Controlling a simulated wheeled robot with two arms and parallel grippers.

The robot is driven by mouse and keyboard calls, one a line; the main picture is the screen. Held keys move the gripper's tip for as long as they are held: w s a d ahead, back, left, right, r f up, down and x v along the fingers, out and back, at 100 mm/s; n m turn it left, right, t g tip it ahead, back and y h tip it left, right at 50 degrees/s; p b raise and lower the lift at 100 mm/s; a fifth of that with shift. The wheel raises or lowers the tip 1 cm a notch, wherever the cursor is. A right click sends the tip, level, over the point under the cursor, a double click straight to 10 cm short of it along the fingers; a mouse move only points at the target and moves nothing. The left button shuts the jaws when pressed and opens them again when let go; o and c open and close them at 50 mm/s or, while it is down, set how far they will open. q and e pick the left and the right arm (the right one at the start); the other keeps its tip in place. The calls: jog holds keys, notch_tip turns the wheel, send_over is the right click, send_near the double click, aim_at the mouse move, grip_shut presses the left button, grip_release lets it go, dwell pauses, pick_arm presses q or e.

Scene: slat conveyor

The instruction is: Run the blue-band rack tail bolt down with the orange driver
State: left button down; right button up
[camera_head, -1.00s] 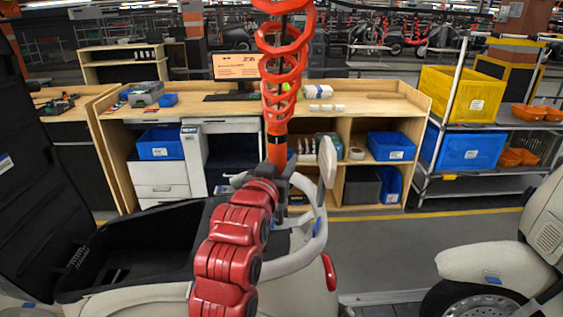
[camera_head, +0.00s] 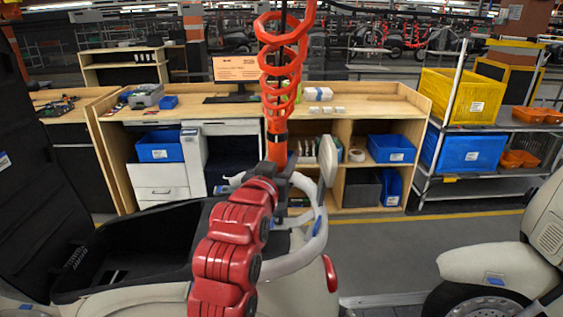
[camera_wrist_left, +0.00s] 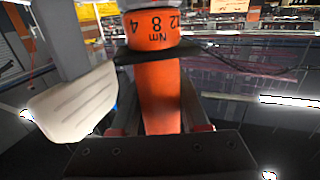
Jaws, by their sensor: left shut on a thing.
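The orange driver (camera_head: 277,148) hangs upright below a red coiled hose. My left gripper (camera_head: 278,178) is shut around it, above the rear of a cream scooter (camera_head: 290,279). In the left wrist view the driver (camera_wrist_left: 160,90) stands between the fingers, with printed torque figures on its upper part. The scooter's pale grey rack (camera_head: 312,243) curves around below the gripper, with a small blue band (camera_head: 318,226) on its right side. The tail bolt is too small or hidden to make out, and my arm covers part of the rack. My right gripper is not in view.
A cream pad (camera_head: 328,160) stands up close to the right of the gripper. An open black bin (camera_head: 135,245) lies left of my arm. Another scooter (camera_head: 490,262) is at the right. A wooden bench (camera_head: 380,103) and a shelf trolley (camera_head: 470,187) stand behind.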

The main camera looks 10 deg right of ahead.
pick_arm(q)
jog(key=shift+b, duration=0.3)
dwell(0.7)
jog(key=shift+w+b, duration=0.1)
jog(key=shift+b, duration=0.2)
jog(key=shift+r, duration=0.6)
dwell(0.5)
jog(key=shift+r, duration=2.85)
jog(key=shift+f, duration=0.1)
